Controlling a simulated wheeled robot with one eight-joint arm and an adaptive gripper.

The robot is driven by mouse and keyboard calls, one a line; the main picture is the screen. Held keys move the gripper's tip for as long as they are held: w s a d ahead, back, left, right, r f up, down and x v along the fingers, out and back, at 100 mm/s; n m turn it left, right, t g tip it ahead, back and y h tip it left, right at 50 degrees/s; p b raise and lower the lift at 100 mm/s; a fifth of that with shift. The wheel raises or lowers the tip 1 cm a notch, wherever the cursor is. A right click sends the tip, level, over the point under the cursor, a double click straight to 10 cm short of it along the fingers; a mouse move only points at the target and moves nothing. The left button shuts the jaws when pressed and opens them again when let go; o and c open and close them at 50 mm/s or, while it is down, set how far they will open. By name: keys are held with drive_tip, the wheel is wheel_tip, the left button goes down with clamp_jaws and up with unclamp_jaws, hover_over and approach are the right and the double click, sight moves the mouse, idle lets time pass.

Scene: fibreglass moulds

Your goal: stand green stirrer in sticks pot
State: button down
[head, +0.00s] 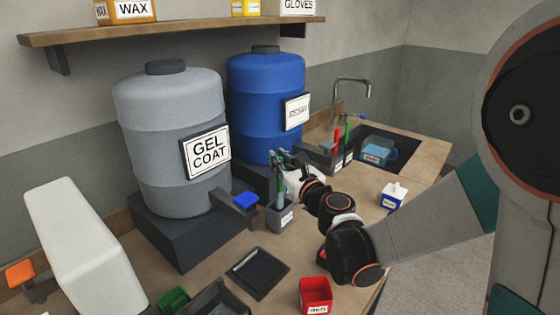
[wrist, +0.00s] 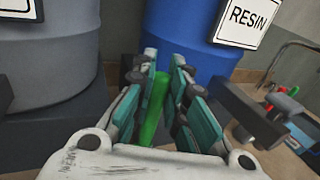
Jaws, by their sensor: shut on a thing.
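The green stirrer (wrist: 154,110) stands between the teal finger pads of my gripper (wrist: 158,75) in the wrist view, and the gripper is shut on it. In the head view my gripper (head: 287,160) is in front of the blue drum, just above and behind a small grey pot (head: 281,216). Thin upright sticks show above this pot, close to the fingers. The pot's white label is too small to read, so I cannot tell if it is the sticks pot. The stirrer's lower end is hidden in the wrist view.
A grey gel coat drum (head: 165,150) and a blue resin drum (head: 262,100) stand behind on dark blocks. Dark holders with red and green handles (head: 340,150) stand to the right, near the sink (head: 385,147). A black tray (head: 258,272) and red box (head: 315,294) lie in front.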

sight(280, 190)
drive_tip(key=shift+f+b, duration=1.55)
drive_tip(key=shift+f, duration=1)
drive_tip(key=c, duration=1.5)
unclamp_jaws()
drive_tip(key=shift+c, duration=0.2)
drive_tip(key=v, duration=1.2)
